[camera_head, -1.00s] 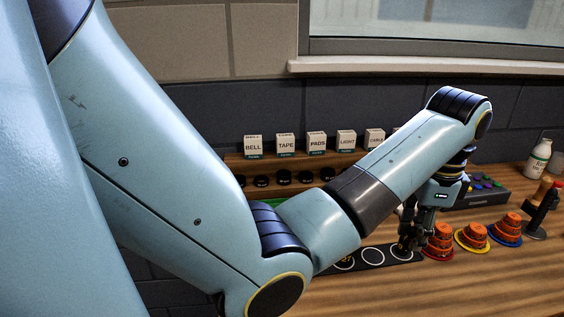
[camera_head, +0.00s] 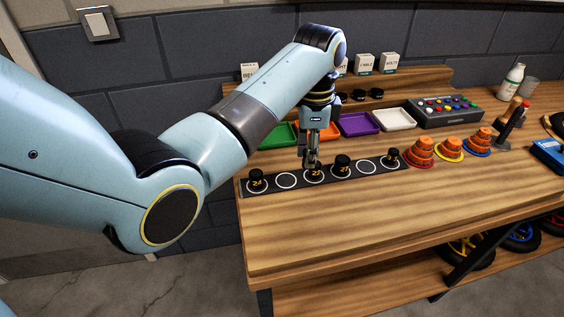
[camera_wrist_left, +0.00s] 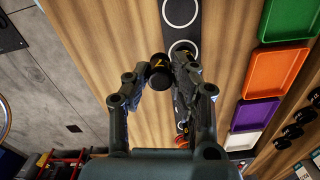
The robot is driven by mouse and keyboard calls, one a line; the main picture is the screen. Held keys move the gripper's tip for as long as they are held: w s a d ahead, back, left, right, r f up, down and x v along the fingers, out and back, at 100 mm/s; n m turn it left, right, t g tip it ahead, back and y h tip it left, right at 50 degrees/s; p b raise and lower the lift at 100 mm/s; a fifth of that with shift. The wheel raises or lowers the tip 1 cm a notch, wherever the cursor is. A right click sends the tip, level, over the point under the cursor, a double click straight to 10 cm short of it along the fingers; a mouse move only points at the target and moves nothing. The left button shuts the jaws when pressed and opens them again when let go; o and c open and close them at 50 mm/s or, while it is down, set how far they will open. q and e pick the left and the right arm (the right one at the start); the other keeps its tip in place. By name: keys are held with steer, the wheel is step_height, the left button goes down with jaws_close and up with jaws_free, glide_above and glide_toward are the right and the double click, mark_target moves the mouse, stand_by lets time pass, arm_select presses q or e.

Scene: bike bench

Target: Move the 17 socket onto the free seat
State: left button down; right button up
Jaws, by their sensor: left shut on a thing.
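My left gripper (camera_head: 311,164) is over the black seat strip (camera_head: 328,177) and shut on a black socket (camera_head: 315,174) with yellow digits. In the left wrist view this socket (camera_wrist_left: 159,76) is between the fingertips, with a yellow mark like a 7; its full number is not readable. It appears beside the strip there; I cannot tell whether it touches it. An empty ringed seat (camera_head: 286,180) is just left of the gripper. Another empty seat (camera_head: 366,167) is further right. Other sockets stand at the left end (camera_head: 256,180), right of the gripper (camera_head: 342,164) and at the right end (camera_head: 392,155).
Orange stepped cones (camera_head: 420,153) stand beyond the strip's right end. Green, orange, purple (camera_head: 360,124) and white (camera_head: 395,119) trays lie behind it. A button box (camera_head: 445,111) is at back right. The bench front (camera_head: 350,225) is clear.

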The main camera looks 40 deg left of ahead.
arm_select(q)
glide_above(287, 180)
step_height(287, 180, down, 3)
steer(key=shift+f+p, duration=0.1)
steer(key=shift+p, duration=0.2)
steer(key=shift+f, duration=1.95)
steer(key=shift+f, duration=0.15)
steer(key=c, duration=1.1)
jaws_free()
steer(key=shift+r, duration=0.5)
step_height(287, 180, up, 11)
steer(key=shift+r, duration=0.2)
